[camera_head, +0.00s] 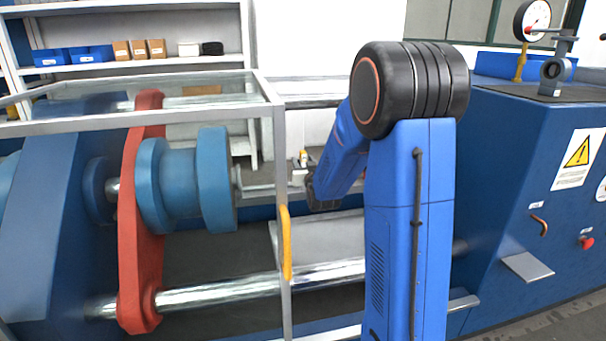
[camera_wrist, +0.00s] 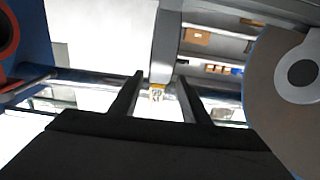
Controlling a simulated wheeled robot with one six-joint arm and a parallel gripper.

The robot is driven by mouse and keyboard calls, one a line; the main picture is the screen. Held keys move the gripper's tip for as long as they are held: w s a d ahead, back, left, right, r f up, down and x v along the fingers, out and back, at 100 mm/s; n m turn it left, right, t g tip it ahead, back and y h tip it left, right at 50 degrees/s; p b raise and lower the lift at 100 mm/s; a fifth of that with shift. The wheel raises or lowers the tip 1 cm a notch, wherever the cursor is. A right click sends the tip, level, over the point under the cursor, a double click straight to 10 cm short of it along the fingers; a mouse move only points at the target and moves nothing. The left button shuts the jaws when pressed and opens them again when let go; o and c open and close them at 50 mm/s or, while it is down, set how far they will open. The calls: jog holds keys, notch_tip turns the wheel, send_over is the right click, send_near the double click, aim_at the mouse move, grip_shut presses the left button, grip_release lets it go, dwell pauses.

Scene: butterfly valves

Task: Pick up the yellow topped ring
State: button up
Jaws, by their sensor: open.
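A small object with a yellow top (camera_head: 303,157), possibly the yellow topped ring, stands on a ledge in the head view, just past the end of my arm. Its ring shape is too small to make out. My gripper (camera_head: 318,190) is a dark shape just below and right of it, partly hidden behind my blue arm. In the wrist view my gripper (camera_wrist: 160,98) is open, its two dark fingers apart. A small pale yellow object (camera_wrist: 157,92) shows in the gap between the fingertips; I cannot tell its distance. No contact is visible.
A framed guard with a yellow handle (camera_head: 286,243) stands left of my arm. Behind it are a red lever plate (camera_head: 142,210) and a blue flanged cylinder (camera_head: 182,182). A blue cabinet (camera_head: 520,190) with a gauge (camera_head: 534,18) stands right. Shelves (camera_head: 140,67) hold boxes at the back.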

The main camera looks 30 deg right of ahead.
jog(key=shift+f+x, duration=0.2)
jog(key=shift+x, duration=1.3)
jog(key=shift+f+x, duration=0.25)
jog(key=shift+x, duration=1.2)
jog(key=shift+d, duration=0.2)
grip_shut()
